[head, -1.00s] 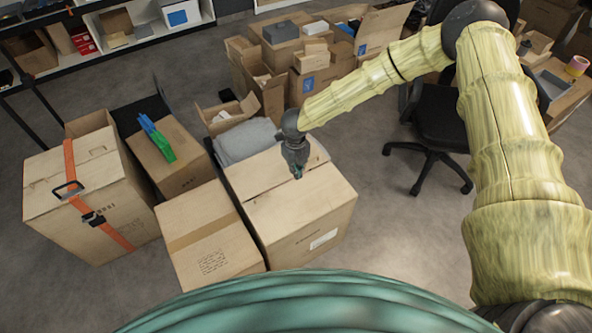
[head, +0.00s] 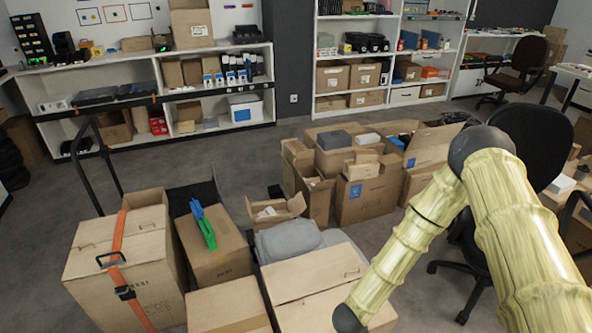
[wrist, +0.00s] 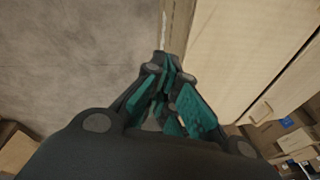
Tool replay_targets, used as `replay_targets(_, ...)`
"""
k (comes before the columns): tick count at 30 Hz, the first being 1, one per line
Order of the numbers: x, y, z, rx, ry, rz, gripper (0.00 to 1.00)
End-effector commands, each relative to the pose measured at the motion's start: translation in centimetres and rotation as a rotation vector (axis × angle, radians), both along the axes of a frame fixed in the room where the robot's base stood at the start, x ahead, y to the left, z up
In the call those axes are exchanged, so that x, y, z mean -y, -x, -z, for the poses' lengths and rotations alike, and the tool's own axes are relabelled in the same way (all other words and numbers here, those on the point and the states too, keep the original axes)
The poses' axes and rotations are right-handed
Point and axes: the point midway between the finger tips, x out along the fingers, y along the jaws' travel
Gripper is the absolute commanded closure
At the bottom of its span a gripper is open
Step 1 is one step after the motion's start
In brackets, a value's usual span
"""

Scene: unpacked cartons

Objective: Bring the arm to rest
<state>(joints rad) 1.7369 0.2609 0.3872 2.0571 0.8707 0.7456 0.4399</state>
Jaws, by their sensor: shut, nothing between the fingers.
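My arm (head: 405,240) comes in from the right in the head view, bent at its dark elbow, and its forearm slopes down to the left. Its wrist end is at the bottom edge, in front of the right-hand closed carton (head: 310,268), and my gripper is out of that view. In the wrist view my gripper (wrist: 168,66) has its fingertips together, with nothing held. A pale carton (wrist: 235,50) lies to the right of the fingers and bare grey floor (wrist: 80,60) to the left. The fingers appear apart from both.
A carton with an orange strap (head: 150,255) and one bearing blue and green items (head: 228,262) stand left. Grey cloth (head: 288,238) lies behind the right-hand carton. Open cartons (head: 365,200) stand beyond. An office chair (head: 535,150) is close behind my arm. Floor before the shelves is clear.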

Motion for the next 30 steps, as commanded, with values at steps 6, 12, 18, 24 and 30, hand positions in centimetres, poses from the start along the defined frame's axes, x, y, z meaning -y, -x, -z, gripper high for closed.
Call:
replay_targets(6, 2.0, 8.3, 0.0, -0.079, 0.043, -0.538, 1.0)
replay_targets(12, 3.9, 15.9, -1.6, -0.166, 0.032, -1.0, 1.0)
replay_targets(18, 5.4, 21.3, -3.6, -0.229, -0.005, -1.307, 1.0)
replay_targets(24, 5.7, 22.3, -4.0, -0.24, -0.016, -1.365, 1.0)
replay_targets(30, 5.7, 22.3, -4.0, -0.24, -0.016, -1.365, 1.0)
